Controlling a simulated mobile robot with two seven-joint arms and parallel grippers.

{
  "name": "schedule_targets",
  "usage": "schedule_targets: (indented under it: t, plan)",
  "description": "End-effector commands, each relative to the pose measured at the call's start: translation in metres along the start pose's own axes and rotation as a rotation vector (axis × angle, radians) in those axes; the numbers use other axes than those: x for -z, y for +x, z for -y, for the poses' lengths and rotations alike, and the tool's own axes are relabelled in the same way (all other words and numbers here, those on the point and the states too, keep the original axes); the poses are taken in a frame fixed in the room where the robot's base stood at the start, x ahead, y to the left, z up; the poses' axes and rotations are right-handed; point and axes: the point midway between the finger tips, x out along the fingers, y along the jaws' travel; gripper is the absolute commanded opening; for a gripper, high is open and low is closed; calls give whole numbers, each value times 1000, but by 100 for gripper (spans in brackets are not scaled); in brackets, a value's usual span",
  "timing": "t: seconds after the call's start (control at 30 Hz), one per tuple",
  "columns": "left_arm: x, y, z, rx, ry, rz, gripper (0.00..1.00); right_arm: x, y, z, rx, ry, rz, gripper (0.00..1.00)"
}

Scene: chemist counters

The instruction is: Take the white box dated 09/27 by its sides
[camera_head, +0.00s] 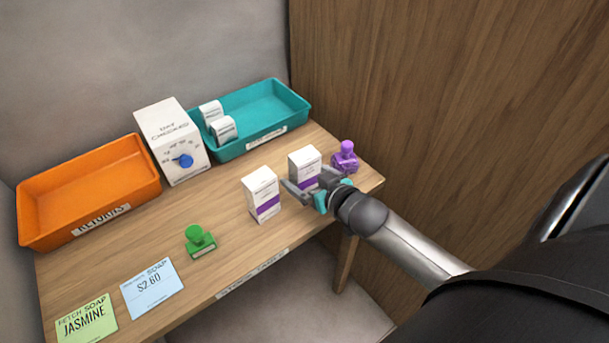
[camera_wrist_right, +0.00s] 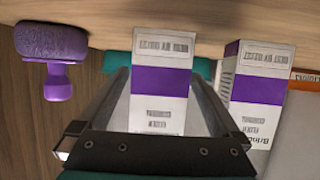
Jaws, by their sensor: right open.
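Two white boxes with purple bands stand upright on the wooden counter. One box (camera_head: 304,163) is by the purple stamp, and the other box (camera_head: 262,194) is to its left and nearer. My right gripper (camera_head: 309,181) is open at the box by the stamp. In the right wrist view that box (camera_wrist_right: 163,84) shows between the two fingers (camera_wrist_right: 163,78), one finger along each side. I cannot tell whether they touch it. The other box (camera_wrist_right: 258,85) is outside the fingers, to the right. The printed dates are too small and upside down to read surely. My left gripper is not in view.
A teal tray (camera_head: 292,96) with small white boxes, a white box with a blue dial (camera_head: 163,128) and an orange tray (camera_head: 37,240) line the back. A green stamp (camera_head: 199,241) stands in front.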

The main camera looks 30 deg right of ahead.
Motion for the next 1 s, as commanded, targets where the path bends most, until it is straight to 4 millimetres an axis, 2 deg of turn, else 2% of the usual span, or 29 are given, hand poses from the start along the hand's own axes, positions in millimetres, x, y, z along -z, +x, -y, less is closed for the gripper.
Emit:
schedule_targets:
  t: [0.1, 0.37, 1.0]
  plan:
    - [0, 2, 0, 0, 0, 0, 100, 0, 6, 0, 0, 0, 1, 100]
    - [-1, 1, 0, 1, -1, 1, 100, 0, 6, 0, 1, 0, 1, 98]
    - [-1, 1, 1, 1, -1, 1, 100, 0, 6, 0, 0, -1, 1, 26]
